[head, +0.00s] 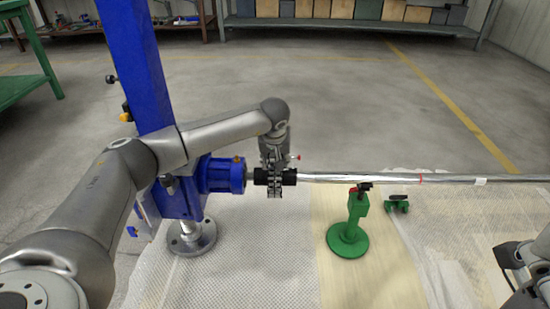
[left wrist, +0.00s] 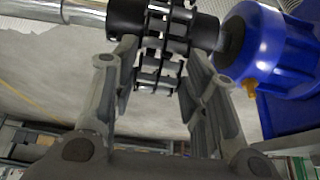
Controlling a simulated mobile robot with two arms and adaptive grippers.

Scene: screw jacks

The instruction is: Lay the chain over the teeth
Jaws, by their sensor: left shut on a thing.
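A black coupling (head: 289,177) with sprocket teeth joins the blue gearbox (head: 222,175) to a long shiny shaft (head: 350,178). The dark roller chain (head: 275,187) is at the middle of the coupling. In the left wrist view the chain (left wrist: 155,72) runs in rows across the black coupling (left wrist: 127,15), between my fingers. My left gripper (head: 274,160) is above the coupling, pointing down, shut on the chain. Its two fingers (left wrist: 162,58) stand on either side of the chain. How the links sit on the teeth is unclear. My right gripper (head: 520,268) is at the lower right, partly cut off.
A green stand (head: 347,238) supports the area under the shaft, with a small green part (head: 397,203) beside it. A blue column (head: 137,60) rises left of the coupling. A green table (head: 20,75) and a shelf with boxes (head: 350,24) stand behind. The floor between is clear.

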